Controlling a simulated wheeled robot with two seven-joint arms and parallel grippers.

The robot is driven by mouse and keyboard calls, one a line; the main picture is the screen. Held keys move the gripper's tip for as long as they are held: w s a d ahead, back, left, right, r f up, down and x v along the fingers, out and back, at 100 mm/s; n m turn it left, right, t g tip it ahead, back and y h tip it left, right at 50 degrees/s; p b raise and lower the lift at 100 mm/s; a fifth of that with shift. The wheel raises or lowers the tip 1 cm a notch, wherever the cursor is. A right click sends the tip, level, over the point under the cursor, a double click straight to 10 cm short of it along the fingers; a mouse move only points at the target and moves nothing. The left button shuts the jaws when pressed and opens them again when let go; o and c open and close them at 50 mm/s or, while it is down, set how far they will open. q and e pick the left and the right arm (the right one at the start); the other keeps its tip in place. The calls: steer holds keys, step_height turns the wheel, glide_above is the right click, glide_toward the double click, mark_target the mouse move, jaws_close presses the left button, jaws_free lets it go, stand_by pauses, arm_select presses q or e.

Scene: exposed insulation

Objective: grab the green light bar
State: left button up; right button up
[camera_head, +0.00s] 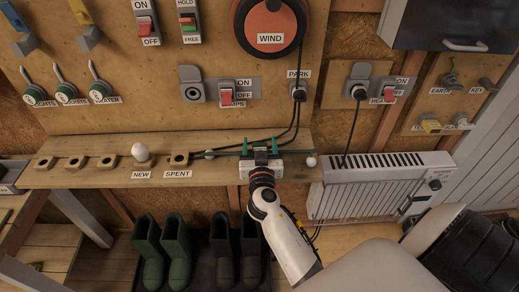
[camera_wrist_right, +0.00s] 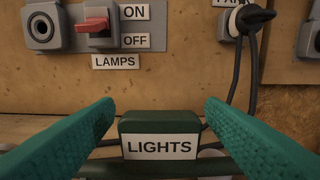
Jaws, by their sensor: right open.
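The green light bar (camera_head: 228,153) lies across the wooden shelf in the head view, with a white bulb near its right end. In the right wrist view its dark green block (camera_wrist_right: 160,126) carries a LIGHTS label and sits centred low. My right gripper (camera_head: 261,148) reaches over the middle of the bar and hides part of it. In the wrist view its two teal fingers (camera_wrist_right: 160,108) are spread apart, one on each side of the block, with gaps between. Whether the fingertips are level with the block is hard to tell. My left gripper is not in view.
The shelf (camera_head: 75,178) holds sockets and a white bulb (camera_head: 141,153) by the NEW label. A panel with switches and a PARK plug (camera_head: 298,92) stands behind; its cables hang near the bar. A white heater (camera_head: 380,185) is at right, boots (camera_head: 163,250) below.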

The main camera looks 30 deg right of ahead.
steer(key=shift+s+a, duration=0.1)
steer(key=shift+c, duration=1.4)
steer(key=c, duration=0.8)
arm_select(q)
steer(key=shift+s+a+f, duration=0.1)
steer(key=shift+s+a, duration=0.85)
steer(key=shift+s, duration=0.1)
